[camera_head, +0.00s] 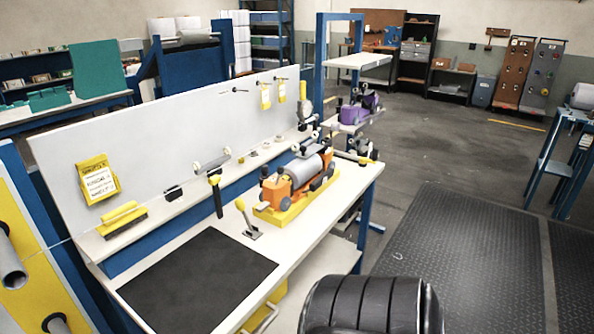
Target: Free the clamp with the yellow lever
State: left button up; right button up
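A small clamp (252,234) with a grey metal base stands on the white bench top. Its lever (244,213) tilts up and to the left and ends in a yellow grip. The clamp is just left of an orange and grey roller machine (298,180) on a yellow base. At this size I cannot tell what, if anything, the clamp's jaw presses on. Neither of my grippers is in view.
A black mat (198,285) lies on the bench's near left. A yellow-handled brush (122,217) and a black tool with a yellow top (215,193) are along the back ledge. A black ribbed rounded shape fills the bottom edge.

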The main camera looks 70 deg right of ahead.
aim_at(239, 203)
jog(key=z, duration=1.75)
